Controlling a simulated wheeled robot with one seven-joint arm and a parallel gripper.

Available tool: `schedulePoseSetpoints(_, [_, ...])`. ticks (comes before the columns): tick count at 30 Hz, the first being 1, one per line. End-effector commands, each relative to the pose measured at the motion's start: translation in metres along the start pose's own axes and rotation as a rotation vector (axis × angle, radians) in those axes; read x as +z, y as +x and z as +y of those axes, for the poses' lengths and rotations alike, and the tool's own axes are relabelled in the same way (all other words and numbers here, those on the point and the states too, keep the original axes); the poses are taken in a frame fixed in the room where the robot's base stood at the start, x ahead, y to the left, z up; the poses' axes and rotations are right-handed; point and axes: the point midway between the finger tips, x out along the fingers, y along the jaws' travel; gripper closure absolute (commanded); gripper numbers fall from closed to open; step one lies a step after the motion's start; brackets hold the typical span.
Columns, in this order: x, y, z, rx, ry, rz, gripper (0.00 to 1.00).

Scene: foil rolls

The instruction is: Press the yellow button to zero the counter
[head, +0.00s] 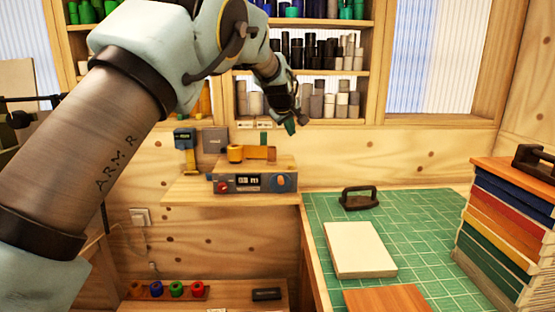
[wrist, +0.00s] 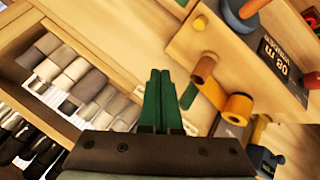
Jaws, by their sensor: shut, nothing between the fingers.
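The counter machine (head: 254,182) sits on a wooden shelf in the head view. Its front carries a small number display (head: 247,181), a red button (head: 223,187) at the left and a blue knob (head: 283,182) at the right. In the wrist view the machine (wrist: 225,42) appears turned over, at the upper right. My gripper (head: 291,124) is in the air above and to the right of the machine, apart from it. Its green fingers (wrist: 160,90) are shut together and empty.
An orange roll (head: 235,153) and a brown roll (wrist: 205,68) are mounted on the machine. Shelves of dark and grey rolls (head: 320,50) stand behind. A green cutting mat (head: 420,225) with a pale block (head: 359,250) lies at right, beside stacked coloured boards (head: 505,215).

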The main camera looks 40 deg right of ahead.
Motion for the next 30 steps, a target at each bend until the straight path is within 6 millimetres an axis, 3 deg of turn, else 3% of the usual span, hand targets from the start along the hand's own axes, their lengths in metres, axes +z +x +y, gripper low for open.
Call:
schedulePoseSetpoints(4, [0.003,0.0,0.009,0.009,0.002,0.0,1.0])
schedulePoseSetpoints(17, [0.006,0.004,0.005,0.008,0.001,0.0,1.0])
schedulePoseSetpoints(30, [0.032,0.039,-0.02,0.008,0.002,-0.001,1.0])
